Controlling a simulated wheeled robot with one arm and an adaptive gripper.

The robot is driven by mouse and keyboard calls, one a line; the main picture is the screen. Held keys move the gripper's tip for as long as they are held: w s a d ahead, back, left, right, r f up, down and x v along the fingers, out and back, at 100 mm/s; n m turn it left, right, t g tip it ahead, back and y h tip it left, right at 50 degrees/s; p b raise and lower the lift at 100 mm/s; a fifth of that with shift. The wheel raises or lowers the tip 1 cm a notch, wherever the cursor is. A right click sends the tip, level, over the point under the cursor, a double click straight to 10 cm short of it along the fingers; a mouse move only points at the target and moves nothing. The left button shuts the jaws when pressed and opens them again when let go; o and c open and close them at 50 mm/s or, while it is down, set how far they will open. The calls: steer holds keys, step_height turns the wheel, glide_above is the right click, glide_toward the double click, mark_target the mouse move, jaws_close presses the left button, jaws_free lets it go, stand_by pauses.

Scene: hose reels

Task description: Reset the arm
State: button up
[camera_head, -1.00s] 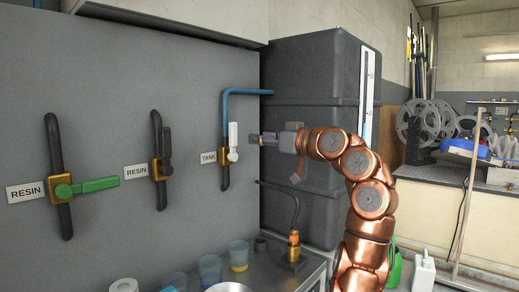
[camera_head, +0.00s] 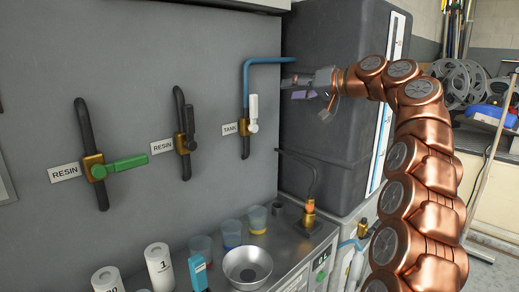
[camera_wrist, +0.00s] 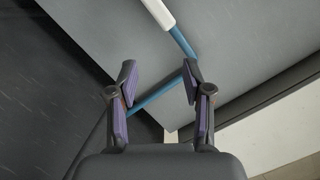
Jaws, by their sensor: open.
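My gripper (camera_head: 290,82) is at the end of my raised copper arm, in front of the dark tank and to the right of the white TANK valve handle (camera_head: 253,108). In the wrist view its two purple-padded fingers (camera_wrist: 158,90) are spread apart with nothing held between them. Beyond them the blue pipe (camera_wrist: 155,97) shows, along with the white handle (camera_wrist: 158,14) at the top. The gripper looks apart from both.
A green-handled RESIN valve (camera_head: 125,163) and a dark-handled RESIN valve (camera_head: 190,143) are on the grey wall. The dark tank (camera_head: 335,120) stands close behind my arm. Below, a metal counter holds a bowl (camera_head: 247,267), cups and white bottles.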

steer(key=s+a+f+g+h+p, duration=0.2)
steer(key=s+f+p, duration=0.1)
steer(key=s, duration=0.4)
steer(key=s+a+f+m+g+h+p, duration=0.1)
steer(key=s+a+f+g+p, duration=0.15)
steer(key=s, duration=0.45)
steer(key=s+a+f+g+h+p, duration=0.2)
steer(key=s+f+p, duration=0.1)
steer(key=s, duration=0.4)
steer(key=s+d+f+g+h+p, duration=0.1)
steer(key=s+d+f, duration=0.4)
steer(key=s, duration=0.6)
steer(key=s+d+f+m+g+h+p, duration=0.1)
steer(key=s+d+f+g+h+p, duration=0.1)
steer(key=s, duration=0.9)
steer(key=s+d+f+g+h+p, duration=0.2)
steer(key=s+d+f+h+p, duration=0.2)
steer(key=s+d+f, duration=0.3)
steer(key=s+d+p, duration=0.1)
steer(key=s, duration=0.4)
steer(key=shift+d+f+m, duration=0.15)
steer(key=shift+f+m, duration=0.25)
steer(key=shift+c, duration=0.7)
